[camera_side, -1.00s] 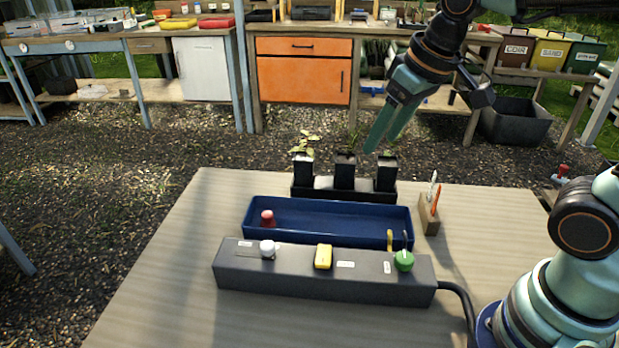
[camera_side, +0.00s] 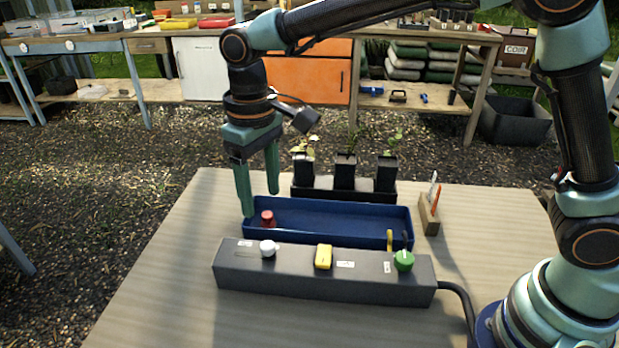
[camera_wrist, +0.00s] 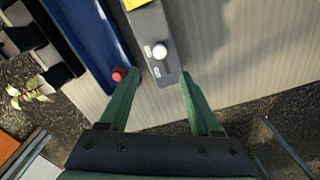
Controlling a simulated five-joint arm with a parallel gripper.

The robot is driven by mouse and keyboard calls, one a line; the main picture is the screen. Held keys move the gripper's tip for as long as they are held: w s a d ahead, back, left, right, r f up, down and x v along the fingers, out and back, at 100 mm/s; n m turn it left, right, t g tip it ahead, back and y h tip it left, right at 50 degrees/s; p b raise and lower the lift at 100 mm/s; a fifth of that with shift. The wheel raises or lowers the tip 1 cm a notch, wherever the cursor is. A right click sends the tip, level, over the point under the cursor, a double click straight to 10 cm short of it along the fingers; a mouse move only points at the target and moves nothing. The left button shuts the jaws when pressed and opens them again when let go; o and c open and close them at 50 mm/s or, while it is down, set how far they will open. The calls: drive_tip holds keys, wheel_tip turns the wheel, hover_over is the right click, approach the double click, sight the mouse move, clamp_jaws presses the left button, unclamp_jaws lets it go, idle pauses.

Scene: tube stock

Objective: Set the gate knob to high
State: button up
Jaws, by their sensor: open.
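A dark grey control box (camera_side: 300,281) lies across the table with a white knob (camera_side: 268,249) at its left, a yellow control (camera_side: 323,257) in the middle and a green knob (camera_side: 404,260) at its right. Small white labels sit beside them, too small to read, so I cannot tell which is the gate knob. My gripper (camera_side: 260,202) is open and empty, pointing down above the left end of the blue tray. In the wrist view the white knob (camera_wrist: 159,52) shows between the fingertips and just beyond them, apart from both.
The blue tray (camera_side: 330,232) behind the box holds a red piece (camera_side: 267,218) at its left. Behind it stands a black rack (camera_side: 325,189) with potted seedlings. A wooden holder (camera_side: 429,214) with upright tools stands right. The table's left side is clear.

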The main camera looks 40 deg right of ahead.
sight(267, 245)
wheel_tip(267, 245, down, 11)
drive_tip(key=shift+r, duration=0.1)
idle(0.3)
clamp_jaws()
idle(1.4)
